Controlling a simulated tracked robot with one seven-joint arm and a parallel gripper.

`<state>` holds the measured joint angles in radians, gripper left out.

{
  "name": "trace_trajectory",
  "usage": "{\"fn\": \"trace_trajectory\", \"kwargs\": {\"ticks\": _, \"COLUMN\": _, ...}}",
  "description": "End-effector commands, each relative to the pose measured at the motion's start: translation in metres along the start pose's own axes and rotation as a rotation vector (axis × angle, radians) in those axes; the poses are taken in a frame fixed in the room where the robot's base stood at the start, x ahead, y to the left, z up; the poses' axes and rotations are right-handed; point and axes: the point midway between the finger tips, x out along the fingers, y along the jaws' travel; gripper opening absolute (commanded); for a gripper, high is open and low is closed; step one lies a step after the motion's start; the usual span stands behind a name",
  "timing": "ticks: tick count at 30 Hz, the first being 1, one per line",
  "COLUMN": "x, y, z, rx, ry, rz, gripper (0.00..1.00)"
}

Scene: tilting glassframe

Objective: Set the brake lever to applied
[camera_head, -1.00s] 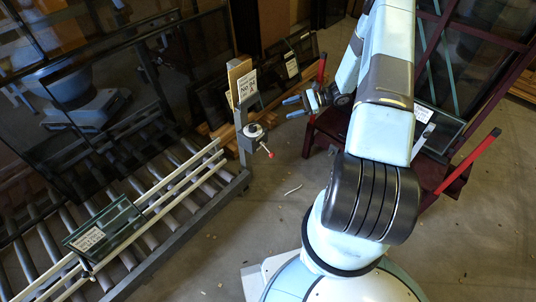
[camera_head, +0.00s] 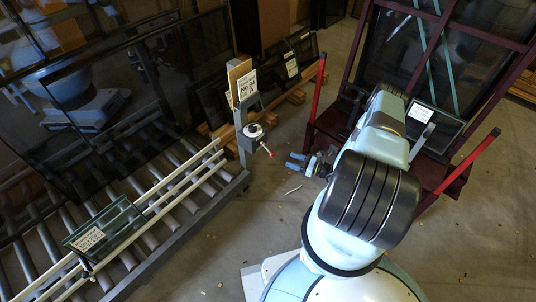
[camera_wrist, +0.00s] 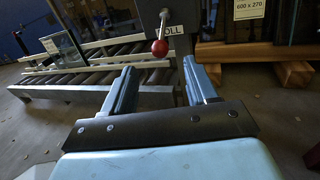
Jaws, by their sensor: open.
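The brake lever (camera_head: 262,147) is a short rod with a red ball knob on a grey round hub (camera_head: 253,131), mounted on the post at the end of the roller table. In the wrist view the red knob (camera_wrist: 160,48) hangs below its rod, beyond and between my fingertips. My gripper (camera_head: 291,161) is open and empty, to the right of the knob in the head view, with a gap between them. Its two blue fingers also show in the wrist view (camera_wrist: 159,68). The lever's marked positions are not readable.
The roller table (camera_head: 190,215) with white rails lies left and carries a small labelled glass pane (camera_head: 103,232). A dark red frame rack (camera_head: 455,180) with red handles stands right. Glass panes lean on timber (camera_head: 285,98) behind. Floor around my gripper is mostly clear.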

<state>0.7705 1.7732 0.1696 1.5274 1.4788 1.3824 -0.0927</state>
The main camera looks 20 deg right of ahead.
Motion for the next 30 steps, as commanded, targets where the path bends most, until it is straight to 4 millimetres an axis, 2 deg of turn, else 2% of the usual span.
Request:
{"fn": "trace_trajectory", "kwargs": {"ticks": 5, "x": -0.001, "y": 0.004, "z": -0.012, "rx": 0.019, "ry": -0.009, "rz": -0.029, "gripper": 0.58}}
{"fn": "trace_trajectory", "kwargs": {"ticks": 10, "x": 0.014, "y": 0.004, "z": -0.012, "rx": 0.019, "ry": -0.009, "rz": -0.028, "gripper": 0.58}}
{"fn": "trace_trajectory", "kwargs": {"ticks": 24, "x": 0.094, "y": 0.002, "z": -0.011, "rx": 0.019, "ry": -0.008, "rz": -0.026, "gripper": 0.58}}
{"fn": "trace_trajectory", "kwargs": {"ticks": 30, "x": 0.121, "y": 0.001, "z": -0.011, "rx": 0.018, "ry": -0.008, "rz": -0.027, "gripper": 0.58}}
